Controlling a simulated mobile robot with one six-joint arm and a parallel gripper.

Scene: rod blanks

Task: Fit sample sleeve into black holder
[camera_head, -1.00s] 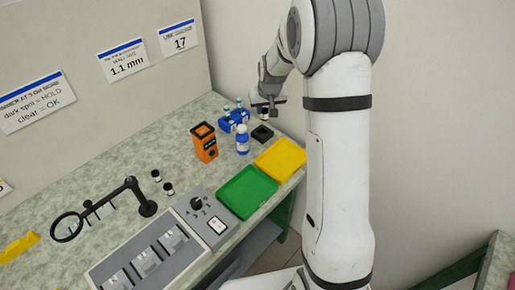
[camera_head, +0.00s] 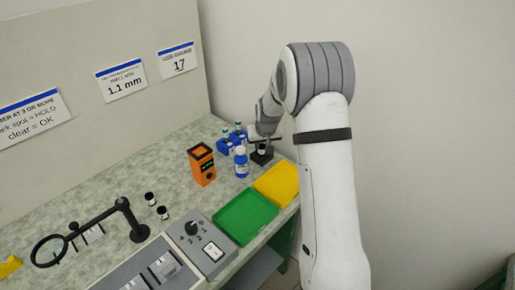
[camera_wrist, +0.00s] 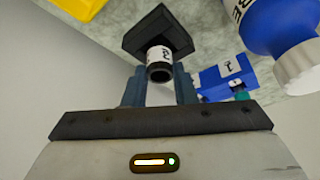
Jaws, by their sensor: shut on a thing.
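My gripper (camera_wrist: 159,78) is shut on the sample sleeve (camera_wrist: 160,54), a short dark tube with a white label. The square black holder (camera_wrist: 150,28) is directly beyond the sleeve in the wrist view, and the sleeve's far end meets it. I cannot tell how deep the sleeve sits in the holder, because its far end is hidden. In the head view my gripper (camera_head: 264,141) is low over the black holder (camera_head: 262,158), at the back right of the bench.
A blue bottle (camera_head: 241,162) stands close left of the holder, with a blue rack (camera_head: 226,148) behind it. An orange device (camera_head: 202,164) is further left. Yellow (camera_head: 277,185) and green (camera_head: 245,217) trays lie in front. Two small dark vials (camera_head: 150,198) stand near the magnifier (camera_head: 50,250).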

